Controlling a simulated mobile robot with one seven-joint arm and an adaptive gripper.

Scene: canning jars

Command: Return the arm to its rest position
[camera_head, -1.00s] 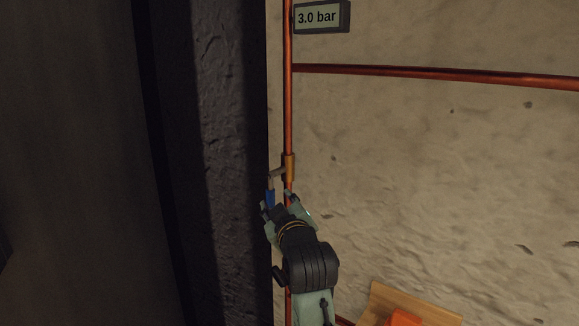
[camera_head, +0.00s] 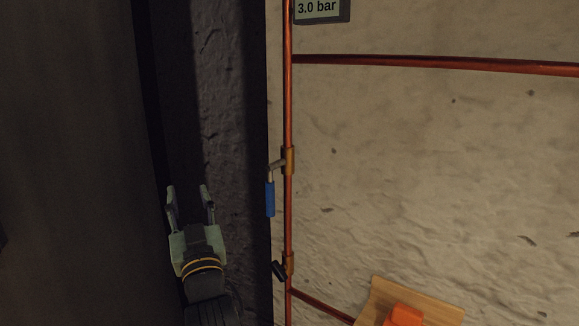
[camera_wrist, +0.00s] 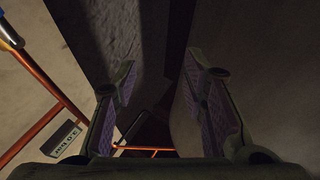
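My gripper (camera_head: 189,190) is at the lower left in the head view, in front of the dark wall edge. Its two fingers are spread and nothing is between them. The wrist view also shows both fingers (camera_wrist: 160,92) apart and empty. The blue-handled valve lever (camera_head: 270,198) hangs down from a brass fitting on the vertical copper pipe (camera_head: 288,110). It is to the right of my gripper and apart from it. In the wrist view the blue handle (camera_wrist: 10,32) shows at the upper left corner.
A display (camera_head: 318,8) reading 3.0 bar is at the top. A second brass valve with a dark handle (camera_head: 279,270) sits lower on the pipe. A horizontal copper pipe (camera_head: 430,63) crosses the stone wall. A wooden board (camera_head: 440,311) with an orange object (camera_head: 404,316) is at the bottom.

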